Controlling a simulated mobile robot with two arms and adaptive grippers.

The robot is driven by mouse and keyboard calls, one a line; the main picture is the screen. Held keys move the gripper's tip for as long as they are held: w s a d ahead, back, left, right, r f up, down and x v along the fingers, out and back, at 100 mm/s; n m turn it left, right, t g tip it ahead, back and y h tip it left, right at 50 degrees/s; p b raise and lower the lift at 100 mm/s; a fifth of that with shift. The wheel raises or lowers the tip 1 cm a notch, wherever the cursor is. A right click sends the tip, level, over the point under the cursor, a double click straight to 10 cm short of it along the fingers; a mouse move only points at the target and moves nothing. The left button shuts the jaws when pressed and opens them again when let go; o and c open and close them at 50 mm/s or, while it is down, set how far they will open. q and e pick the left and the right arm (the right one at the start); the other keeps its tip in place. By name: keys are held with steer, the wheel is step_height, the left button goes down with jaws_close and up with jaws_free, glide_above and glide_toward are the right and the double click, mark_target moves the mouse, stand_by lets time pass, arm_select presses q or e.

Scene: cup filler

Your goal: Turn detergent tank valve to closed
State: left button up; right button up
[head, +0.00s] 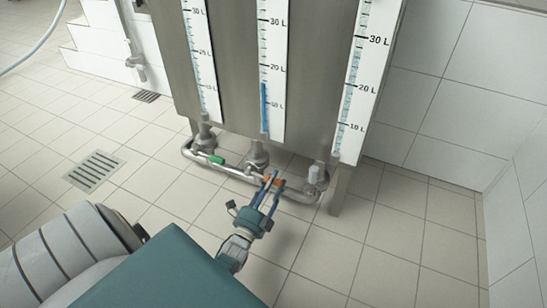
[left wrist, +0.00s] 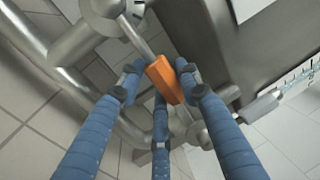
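A steel pipe (head: 234,171) runs low along the front of a steel tank unit. An orange valve handle (head: 271,180) sits on this pipe below the middle gauge; in the left wrist view the orange handle (left wrist: 163,80) lies slantwise on a metal lever. My left gripper (head: 269,185) is at this handle, with its blue fingers (left wrist: 157,82) spread around it. The fingers stand apart, and I cannot tell whether one touches the handle. A green handle (head: 216,160) sits further left on the pipe. Which valve serves the detergent cannot be read. My right gripper is not in view.
The tank (head: 234,60) carries three litre gauges; the middle gauge (head: 269,75) shows a blue column. A tank leg (head: 337,195) stands right of the pipe. A white tiled wall (head: 450,90) bounds the right. The tiled floor (head: 360,250) in front is clear.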

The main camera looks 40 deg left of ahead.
arm_select(q)
steer(key=shift+o, duration=0.9)
step_height(320, 180, up, 10)
steer(key=shift+f, duration=0.15)
steer(key=shift+r, duration=0.3)
steer(key=shift+f, duration=0.1)
